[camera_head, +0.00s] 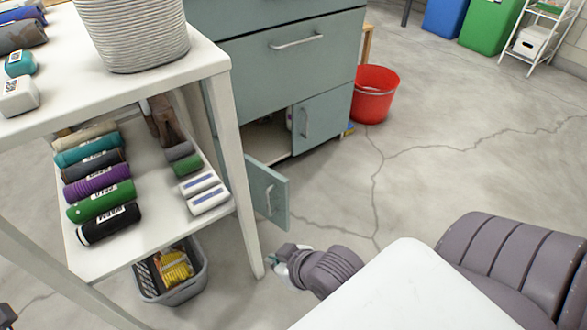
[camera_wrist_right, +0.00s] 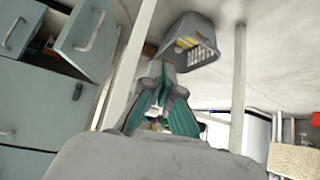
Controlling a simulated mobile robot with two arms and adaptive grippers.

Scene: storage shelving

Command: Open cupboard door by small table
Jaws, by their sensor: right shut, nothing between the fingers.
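The grey-green cupboard (camera_head: 285,55) stands beside the small white table (camera_head: 215,55). Its lower left door (camera_head: 270,195), the one by the table, stands swung outward, with a metal handle on its face. A dark opening shows behind it. The lower right door (camera_head: 325,112) looks closed. My right gripper (camera_head: 275,260) is shut and empty, low in front of the open door and near the table's front leg, apart from the handle. In the right wrist view the gripper (camera_wrist_right: 158,118) points toward the table legs, with the open door (camera_wrist_right: 88,38) to its left. My left gripper is not in view.
A grey basket (camera_head: 175,293) with yellow contents stands under the table. The table's lower shelf (camera_head: 160,235) holds several rolled items. A white table leg (camera_head: 236,165) stands close to the door. A red bucket (camera_head: 374,95) is right of the cupboard.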

